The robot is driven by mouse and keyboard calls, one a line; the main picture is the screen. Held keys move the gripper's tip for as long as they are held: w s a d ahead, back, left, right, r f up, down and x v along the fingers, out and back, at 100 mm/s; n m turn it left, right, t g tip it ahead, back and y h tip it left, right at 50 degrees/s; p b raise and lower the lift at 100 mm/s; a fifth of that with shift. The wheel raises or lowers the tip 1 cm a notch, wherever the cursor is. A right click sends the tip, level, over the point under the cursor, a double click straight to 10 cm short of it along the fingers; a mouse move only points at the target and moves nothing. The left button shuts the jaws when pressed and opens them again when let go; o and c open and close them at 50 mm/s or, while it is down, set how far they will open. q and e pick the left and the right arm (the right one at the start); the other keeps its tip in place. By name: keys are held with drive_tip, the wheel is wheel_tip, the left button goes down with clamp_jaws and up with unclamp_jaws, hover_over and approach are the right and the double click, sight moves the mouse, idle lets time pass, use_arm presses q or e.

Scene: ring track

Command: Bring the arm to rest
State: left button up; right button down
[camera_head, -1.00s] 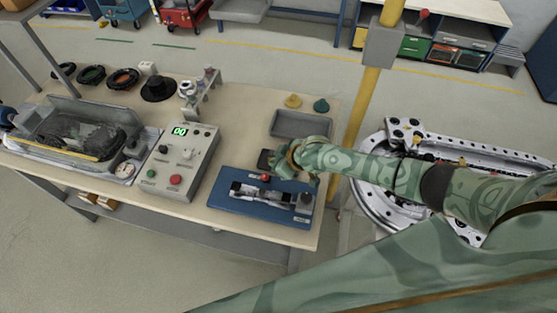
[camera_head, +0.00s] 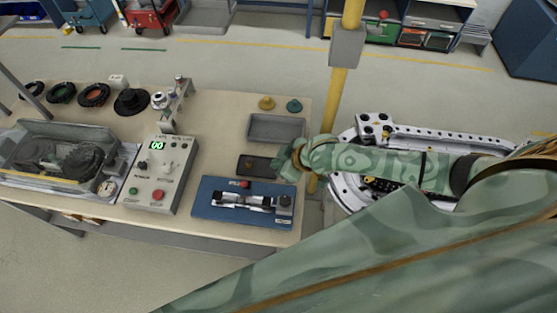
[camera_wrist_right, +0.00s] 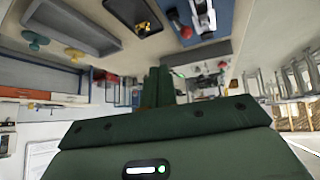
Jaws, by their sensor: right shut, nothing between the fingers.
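My right arm, in green camouflage, comes in from the right in the head view. Its gripper (camera_head: 284,160) is at the right edge of the workbench (camera_head: 225,128), beside a small dark tray (camera_head: 257,166) and above the far right corner of a blue fixture (camera_head: 230,211). In the right wrist view the two green fingers (camera_wrist_right: 158,88) stand close together with nothing between them. My left gripper is in neither view.
A yellow post (camera_head: 337,90) stands close behind my right arm. A silver ring track (camera_head: 350,190) lies beneath the arm. The bench holds a control box (camera_head: 160,172), a grey tray (camera_head: 277,128) and a clear-walled case (camera_head: 60,155). Open floor lies beyond the bench.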

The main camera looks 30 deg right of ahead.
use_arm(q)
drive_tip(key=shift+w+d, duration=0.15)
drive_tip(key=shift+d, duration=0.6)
